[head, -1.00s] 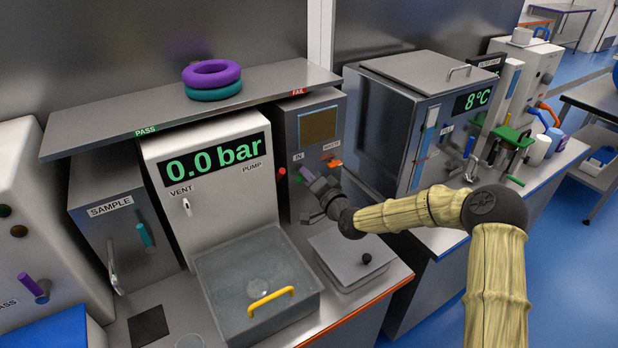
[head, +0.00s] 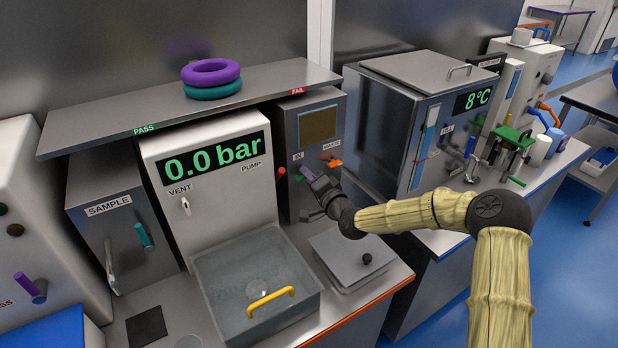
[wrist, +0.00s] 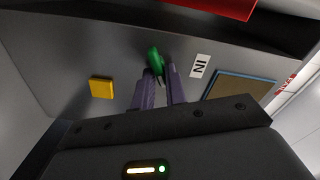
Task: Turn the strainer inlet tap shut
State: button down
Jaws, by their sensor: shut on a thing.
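The strainer inlet tap is a green handle (wrist: 155,62) beside the IN label (wrist: 199,66) in the wrist view. My gripper (wrist: 163,76) is shut on this handle, with its purple fingers on either side of the handle's lower part. In the head view my gripper (head: 306,174) is at the front of the grey cabinet (head: 296,115), just below its IN label. There only a small green bit of the tap (head: 299,178) shows at the fingertips; the rest is hidden. I cannot tell clearly how far the handle is turned.
An orange handle (head: 334,162) sits under the WASTE label, close right of my gripper. A red knob (head: 281,170) is to the left. The pump unit (head: 228,185) reads 0.0 bar. A basin with a yellow handle (head: 270,296) and a lidded tray (head: 352,262) stand below.

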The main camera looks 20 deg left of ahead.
jog(key=shift+f+m+b, duration=0.2)
jog(key=shift+m+b, duration=0.4)
jog(key=shift+m, duration=0.4)
jog(key=shift+f+m+b, duration=0.2)
jog(key=shift+m+b, duration=0.4)
jog(key=shift+m, duration=0.4)
dwell(2.8)
jog(key=c, duration=1.5)
grip_release()
jog(key=shift+o, duration=0.2)
jog(key=shift+r, duration=0.15)
jog(key=shift+d, duration=0.1)
jog(key=b+v, duration=0.1)
jog(key=v, duration=1.6)
jog(key=shift+b, duration=0.35)
jog(key=shift+d, duration=0.15)
